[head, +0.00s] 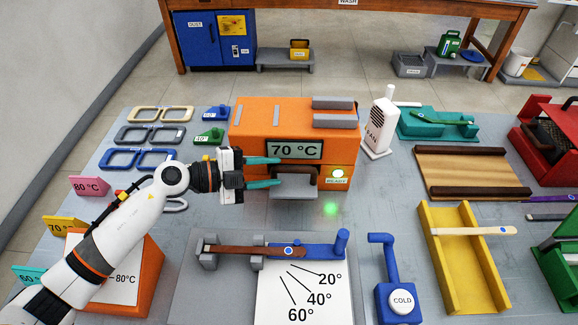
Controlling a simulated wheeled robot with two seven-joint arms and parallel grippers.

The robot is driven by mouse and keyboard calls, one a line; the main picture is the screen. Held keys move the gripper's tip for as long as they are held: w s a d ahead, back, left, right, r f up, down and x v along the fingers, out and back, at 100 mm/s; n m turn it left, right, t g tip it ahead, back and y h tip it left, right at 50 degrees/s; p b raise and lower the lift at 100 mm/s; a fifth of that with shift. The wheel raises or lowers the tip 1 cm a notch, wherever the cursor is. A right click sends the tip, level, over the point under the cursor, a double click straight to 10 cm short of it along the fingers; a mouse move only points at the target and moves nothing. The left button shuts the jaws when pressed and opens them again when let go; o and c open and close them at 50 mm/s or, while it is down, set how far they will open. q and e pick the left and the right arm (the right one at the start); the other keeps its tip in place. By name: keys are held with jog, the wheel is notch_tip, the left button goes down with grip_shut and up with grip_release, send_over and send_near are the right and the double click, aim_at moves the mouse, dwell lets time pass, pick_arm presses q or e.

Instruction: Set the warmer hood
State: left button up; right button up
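The orange warmer (255,125) stands at the back middle of the table, with a display (295,150) reading 70 °C. Below the display is a dark brown arch-like piece (316,175) over a grey ledge (295,191); I cannot tell whether this piece is the hood. The fingertips are close to the dark piece; contact is unclear. My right gripper is out of view.
Several eyeglass frames (150,155) lie at the back left. Temperature cards (90,186) stand along the left edge. In front are a fixture with a brown temple arm (240,250), an angle chart (290,305) and a blue COLD stand (402,300). A yellow tray (455,270) lies right.

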aim_at(280, 171)
pick_arm(q)
jog(key=x, duration=0.5)
grip_shut()
